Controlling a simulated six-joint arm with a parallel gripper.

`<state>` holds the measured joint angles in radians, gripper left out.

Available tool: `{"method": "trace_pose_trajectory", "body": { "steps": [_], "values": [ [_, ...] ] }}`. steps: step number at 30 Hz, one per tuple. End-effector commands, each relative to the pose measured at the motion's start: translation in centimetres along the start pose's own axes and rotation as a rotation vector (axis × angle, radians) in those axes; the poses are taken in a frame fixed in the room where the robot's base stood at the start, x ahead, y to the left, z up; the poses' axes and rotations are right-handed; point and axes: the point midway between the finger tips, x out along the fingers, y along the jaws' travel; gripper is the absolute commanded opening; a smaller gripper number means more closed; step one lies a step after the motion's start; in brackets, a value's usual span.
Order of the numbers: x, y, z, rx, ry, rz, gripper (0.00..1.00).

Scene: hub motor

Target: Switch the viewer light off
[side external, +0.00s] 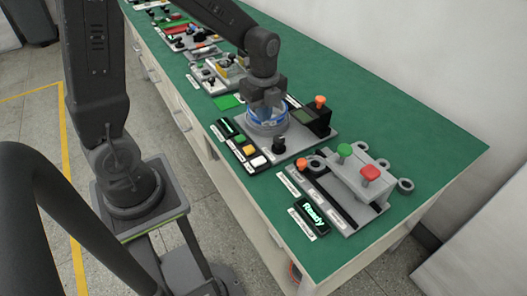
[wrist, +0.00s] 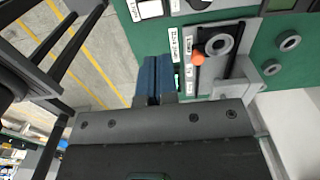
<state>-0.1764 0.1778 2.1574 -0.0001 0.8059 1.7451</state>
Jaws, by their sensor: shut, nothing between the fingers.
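A station on a grey plate (side external: 285,152) lies below my gripper (side external: 267,117) in the side view. It bears a dark box with a screen (side external: 307,117), an orange knob (side external: 320,101) and a black knob (side external: 279,145). A row with a green button (side external: 240,139), a yellow-orange button (side external: 249,150) and a white button (side external: 258,161) runs along its front. Labels are too small to read, so I cannot tell which control is for the viewer light. My gripper's blue fingers show shut and empty in the wrist view (wrist: 157,78).
Another station with a green button (side external: 344,150), a red button (side external: 369,173) and a lit "Ready" display (side external: 312,215) stands to the right. More stations (side external: 185,38) stand farther back. Loose rings (side external: 405,184) lie near the wall side.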

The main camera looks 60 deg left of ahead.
Motion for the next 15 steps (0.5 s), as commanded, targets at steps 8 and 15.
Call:
{"method": "trace_pose_trajectory", "body": {
  "steps": [8,15],
  "values": [
    [0.0,0.0,0.0,0.003,0.000,0.000,0.00],
    [1.6,0.0,0.0,0.003,0.001,0.004,0.00]
  ]
}}
